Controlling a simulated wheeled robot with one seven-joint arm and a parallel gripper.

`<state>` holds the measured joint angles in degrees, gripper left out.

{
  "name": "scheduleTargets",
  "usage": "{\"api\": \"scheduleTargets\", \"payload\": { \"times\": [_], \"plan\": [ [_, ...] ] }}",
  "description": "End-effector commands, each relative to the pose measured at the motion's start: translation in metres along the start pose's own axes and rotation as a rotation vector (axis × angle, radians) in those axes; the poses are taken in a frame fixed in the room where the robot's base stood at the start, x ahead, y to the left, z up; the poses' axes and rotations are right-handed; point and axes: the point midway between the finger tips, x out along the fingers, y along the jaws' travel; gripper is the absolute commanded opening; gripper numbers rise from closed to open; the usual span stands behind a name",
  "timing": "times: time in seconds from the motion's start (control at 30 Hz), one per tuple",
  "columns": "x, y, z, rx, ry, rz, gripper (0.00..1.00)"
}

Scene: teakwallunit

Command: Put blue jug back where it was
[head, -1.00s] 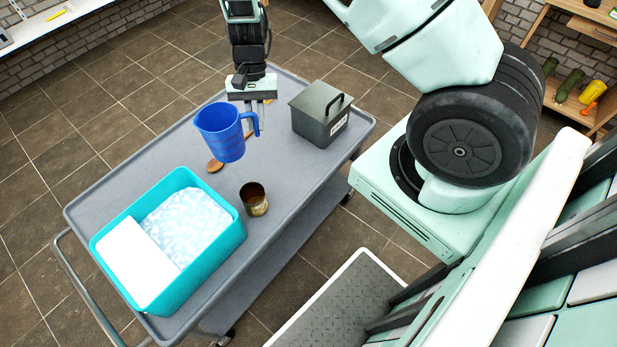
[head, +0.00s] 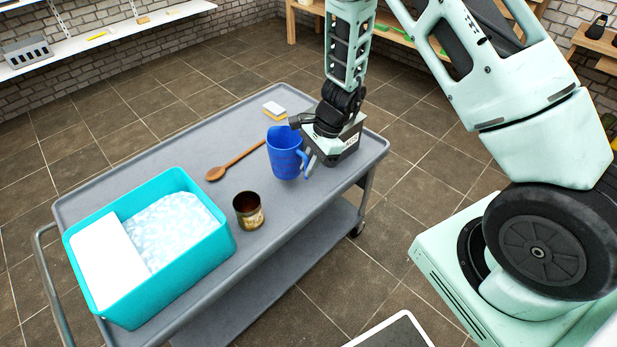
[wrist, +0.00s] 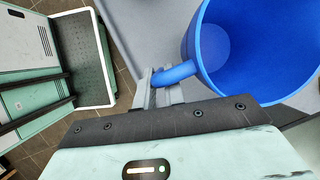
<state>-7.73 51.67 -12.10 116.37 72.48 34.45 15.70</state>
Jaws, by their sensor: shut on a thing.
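The blue jug (head: 285,153) is upright near the right part of the grey cart top. My gripper (head: 308,160) is shut on its handle, on the jug's right side in the head view. In the wrist view the fingers (wrist: 160,88) close around the handle (wrist: 178,73), and the jug's open mouth (wrist: 260,45) looks empty. I cannot tell for sure whether the jug's base touches the cart or hangs just above it.
Bare cart top lies between the can and jug.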

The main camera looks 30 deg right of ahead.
Motion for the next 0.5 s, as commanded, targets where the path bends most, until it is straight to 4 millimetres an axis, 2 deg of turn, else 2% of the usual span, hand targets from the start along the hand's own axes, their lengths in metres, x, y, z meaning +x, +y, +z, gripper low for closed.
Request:
{"api": "scheduleTargets", "payload": {
  "times": [0.17,0.33,0.5],
  "plan": [
    [0.013,0.001,-0.006,-0.001,0.0,0.0,0.0],
    [0.035,0.002,-0.015,0.0,0.0,0.002,0.0],
    [0.038,0.002,-0.016,-0.002,0.0,-0.002,0.0]
  ]
}}
